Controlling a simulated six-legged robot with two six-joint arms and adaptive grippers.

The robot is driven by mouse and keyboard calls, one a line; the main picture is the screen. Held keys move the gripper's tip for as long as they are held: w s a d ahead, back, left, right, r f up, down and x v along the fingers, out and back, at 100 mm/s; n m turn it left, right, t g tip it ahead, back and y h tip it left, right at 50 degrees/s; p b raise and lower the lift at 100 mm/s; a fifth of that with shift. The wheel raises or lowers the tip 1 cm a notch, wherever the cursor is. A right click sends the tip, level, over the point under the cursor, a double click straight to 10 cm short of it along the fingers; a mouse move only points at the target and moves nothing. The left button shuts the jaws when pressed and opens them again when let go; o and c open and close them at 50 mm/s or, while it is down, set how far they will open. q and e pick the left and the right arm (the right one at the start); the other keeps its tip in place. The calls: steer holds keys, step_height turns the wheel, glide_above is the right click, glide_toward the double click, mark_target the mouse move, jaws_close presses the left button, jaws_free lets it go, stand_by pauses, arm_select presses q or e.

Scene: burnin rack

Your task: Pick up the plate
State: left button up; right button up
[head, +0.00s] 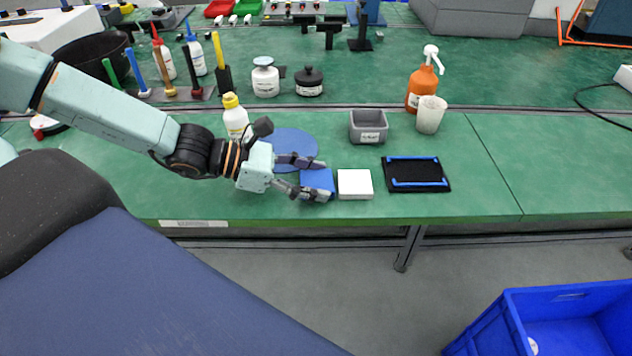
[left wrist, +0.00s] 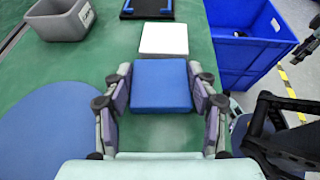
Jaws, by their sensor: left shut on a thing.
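A blue square plate (left wrist: 161,86) sits between the two fingers of my left gripper (left wrist: 160,95) in the left wrist view, with a finger pad against each side. In the head view the same left gripper (head: 316,177) is shut on the blue plate, which shows between the fingers (head: 316,180). I cannot tell whether the plate touches the bench or is slightly above it. A white square block (head: 355,184) lies just right of it, and just beyond it in the left wrist view (left wrist: 164,39).
A flat blue disc (head: 290,143) lies behind the gripper on the green bench. A grey bin (head: 368,127), a black tray with blue strips (head: 416,174) and a yellow-capped bottle (head: 236,120) stand nearby. A blue crate (head: 560,315) is below the front edge.

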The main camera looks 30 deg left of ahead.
arm_select(q)
steer(key=shift+c, duration=1.2)
